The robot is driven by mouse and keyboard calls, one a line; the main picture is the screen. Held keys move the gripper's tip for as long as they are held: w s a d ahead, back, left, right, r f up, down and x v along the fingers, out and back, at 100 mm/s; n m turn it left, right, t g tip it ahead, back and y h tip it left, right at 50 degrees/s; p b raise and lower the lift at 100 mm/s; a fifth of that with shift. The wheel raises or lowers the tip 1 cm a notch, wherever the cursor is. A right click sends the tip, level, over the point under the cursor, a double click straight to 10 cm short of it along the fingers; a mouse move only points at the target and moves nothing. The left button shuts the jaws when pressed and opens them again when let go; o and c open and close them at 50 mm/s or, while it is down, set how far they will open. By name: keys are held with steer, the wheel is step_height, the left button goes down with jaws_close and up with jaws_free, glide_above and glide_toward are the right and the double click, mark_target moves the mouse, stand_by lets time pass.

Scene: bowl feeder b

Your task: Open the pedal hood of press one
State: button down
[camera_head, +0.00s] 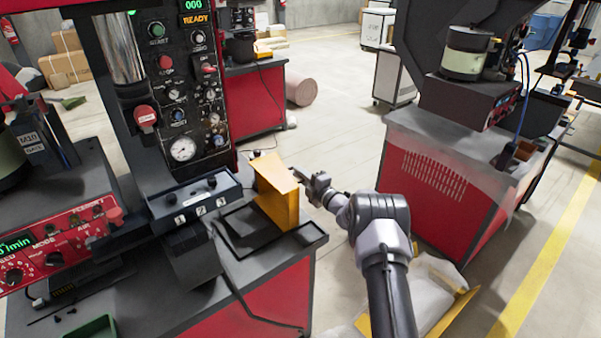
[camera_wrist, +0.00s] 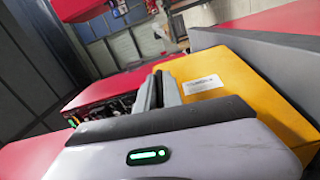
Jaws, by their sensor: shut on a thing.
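The yellow pedal hood (camera_head: 279,200) stands upright on a dark tray (camera_head: 240,243) at the right end of the press bench. My gripper (camera_head: 301,177) is at the hood's upper right edge and is shut on it. In the wrist view, the two grey fingers (camera_wrist: 157,91) are close together at the left edge of the hood (camera_wrist: 237,82), which carries a small white label. The tips and the exact grip on the edge are hard to see. Press one (camera_head: 175,85), with its dark control panel and gauge, rises behind and left of the hood.
A numbered black block (camera_head: 195,200) sits close left of the hood. A red parts feeder (camera_head: 65,243) is at the left. Another red bench (camera_head: 435,170) stands right of my arm. Plastic-wrapped material (camera_head: 435,285) lies on the floor below the arm. Floor is clear behind the gripper.

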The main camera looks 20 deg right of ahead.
steer(key=shift+f, duration=0.15)
stand_by(0.3)
steer(key=c, duration=1.5)
jaws_free()
steer(key=p+v, duration=0.4)
steer(key=v, duration=1.3)
steer(key=shift+s, duration=0.15)
steer(key=shift+d, duration=0.1)
